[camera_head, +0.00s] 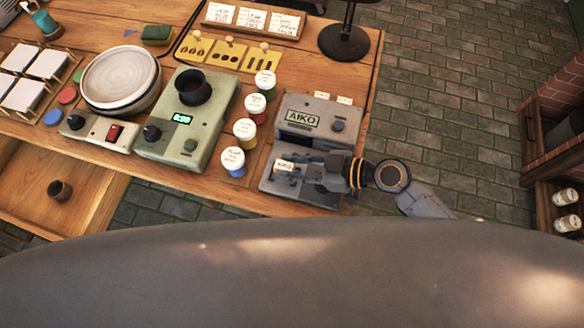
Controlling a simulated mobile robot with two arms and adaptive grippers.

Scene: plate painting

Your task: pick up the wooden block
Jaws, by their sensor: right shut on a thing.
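The wooden block (284,167) is small and pale, with dark lettering on its face. It is at the front right of the table, over the lower part of a grey metal device. My right gripper (288,174) reaches in from the right and is shut on the block. The dark fingers hide part of the block, and I cannot tell whether it touches the device beneath. My left gripper is not in view.
The grey device marked AIKO (342,141) stands right behind the gripper. Several paint jars (232,161) stand to the left, beside a green control box (172,147). A black lamp base (344,43) is at the back. Brick floor (455,110) lies right of the table.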

